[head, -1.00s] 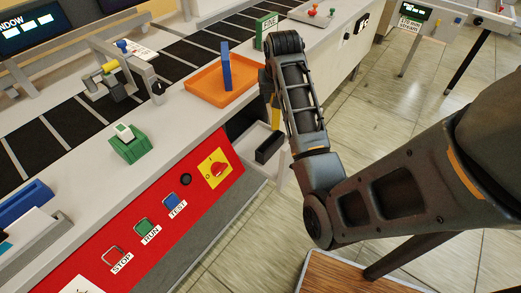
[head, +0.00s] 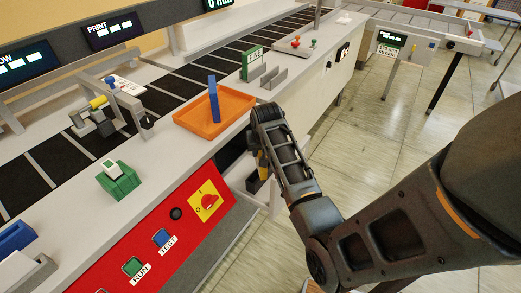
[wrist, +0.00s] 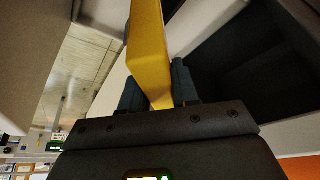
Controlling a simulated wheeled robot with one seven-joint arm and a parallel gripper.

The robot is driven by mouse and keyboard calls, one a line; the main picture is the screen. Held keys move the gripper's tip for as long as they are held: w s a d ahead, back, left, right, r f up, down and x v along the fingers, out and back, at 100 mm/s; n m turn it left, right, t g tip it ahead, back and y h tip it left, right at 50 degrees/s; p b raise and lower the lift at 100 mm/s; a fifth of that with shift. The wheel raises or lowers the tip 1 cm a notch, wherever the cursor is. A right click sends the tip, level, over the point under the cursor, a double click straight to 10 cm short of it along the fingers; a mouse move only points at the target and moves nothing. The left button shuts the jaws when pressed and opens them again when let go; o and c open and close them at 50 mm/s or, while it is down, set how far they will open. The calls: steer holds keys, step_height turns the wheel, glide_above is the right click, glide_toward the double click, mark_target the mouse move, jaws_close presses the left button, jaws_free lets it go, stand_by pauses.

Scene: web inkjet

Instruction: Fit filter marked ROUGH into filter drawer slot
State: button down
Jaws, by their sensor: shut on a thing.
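My gripper (wrist: 155,88) is shut on a yellow plate (wrist: 147,45), seen edge-on between its two dark fingers in the wrist view. No ROUGH mark can be read on it. In the head view a strip of the yellow plate (head: 262,166) shows beside my arm, which hides most of the gripper. The plate is low in front of the bench side, by the pale open drawer (head: 236,178). The drawer's slot is mostly hidden by my arm, so I cannot tell whether the plate touches it. A dark opening fills the right of the wrist view.
An orange tray (head: 185,118) with a blue upright plate (head: 213,100) stands on the bench above the drawer. A green plate marked FINE (head: 252,63) stands behind it. The red control panel (head: 150,262) lies left of the drawer. Open floor is to the right.

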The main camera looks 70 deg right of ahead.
steer(key=shift+f, duration=0.45)
steer(key=shift+f, duration=0.15)
steer(key=c, duration=0.8)
jaws_free()
steer(key=shift+c, duration=0.2)
steer(key=shift+r, duration=0.45)
steer(key=v, duration=1.2)
steer(key=shift+r, duration=0.2)
